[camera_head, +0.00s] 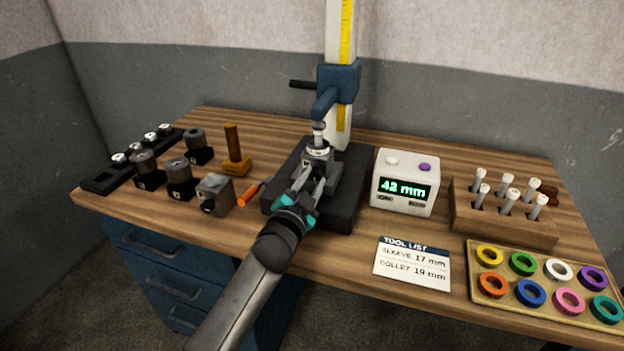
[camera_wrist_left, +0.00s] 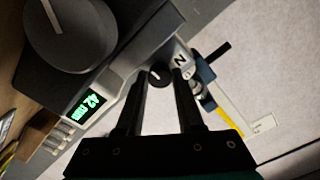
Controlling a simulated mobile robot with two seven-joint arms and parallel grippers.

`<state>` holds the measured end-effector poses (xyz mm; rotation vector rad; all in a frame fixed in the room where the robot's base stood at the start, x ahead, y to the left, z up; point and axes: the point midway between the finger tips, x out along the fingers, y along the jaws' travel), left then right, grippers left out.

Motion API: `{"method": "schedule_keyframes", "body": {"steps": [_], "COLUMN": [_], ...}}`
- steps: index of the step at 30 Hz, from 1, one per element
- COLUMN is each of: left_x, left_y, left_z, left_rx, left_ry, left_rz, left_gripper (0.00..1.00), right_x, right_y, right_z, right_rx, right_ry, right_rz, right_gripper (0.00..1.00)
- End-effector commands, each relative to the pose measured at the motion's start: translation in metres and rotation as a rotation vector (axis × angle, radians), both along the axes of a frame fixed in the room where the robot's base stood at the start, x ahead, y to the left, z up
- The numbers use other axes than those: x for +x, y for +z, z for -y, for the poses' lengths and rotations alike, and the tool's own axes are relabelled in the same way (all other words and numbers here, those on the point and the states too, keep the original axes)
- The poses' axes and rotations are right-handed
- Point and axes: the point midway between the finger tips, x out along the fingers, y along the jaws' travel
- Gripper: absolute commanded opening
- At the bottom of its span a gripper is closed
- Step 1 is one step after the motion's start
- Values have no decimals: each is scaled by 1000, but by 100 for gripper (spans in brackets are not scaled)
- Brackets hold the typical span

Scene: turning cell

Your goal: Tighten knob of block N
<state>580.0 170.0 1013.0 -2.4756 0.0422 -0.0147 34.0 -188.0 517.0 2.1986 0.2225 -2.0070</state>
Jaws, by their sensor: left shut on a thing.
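Block N (camera_head: 320,152) is a grey metal block on the dark base (camera_head: 345,214) under the tall column in the head view. Its white label with the letter N (camera_wrist_left: 180,59) shows in the left wrist view. A small dark round knob (camera_wrist_left: 159,74) with a pale line is on the block's face. My left gripper (camera_head: 309,184) reaches the block from the front. In the left wrist view its two fingers (camera_wrist_left: 160,82) are on either side of the knob, shut on it. The finger contact is partly in shadow. My right gripper is in neither view.
A gauge box reading 42 mm (camera_head: 405,183) stands right of the base. An orange-handled tool (camera_head: 250,194), a wooden-handled stand (camera_head: 235,150) and several grey blocks (camera_head: 215,194) are at left. A wooden pin rack (camera_head: 500,222) and ring tray (camera_head: 545,311) are at right.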

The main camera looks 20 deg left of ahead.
Motion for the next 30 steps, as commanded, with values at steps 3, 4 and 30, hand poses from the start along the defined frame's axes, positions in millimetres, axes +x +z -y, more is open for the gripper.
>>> {"method": "schedule_keyframes", "body": {"steps": [3,4,30], "left_x": [0,0,-1], "left_y": [0,0,-2], "left_z": [0,0,2], "left_rx": [9,9,6], "left_ry": [0,0,-3], "left_rz": [0,0,-4], "left_gripper": [0,0,66], "right_x": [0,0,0], "right_y": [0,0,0], "right_z": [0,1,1], "right_rx": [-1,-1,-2], "right_ry": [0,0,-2], "right_rz": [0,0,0], "right_gripper": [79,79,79]}}
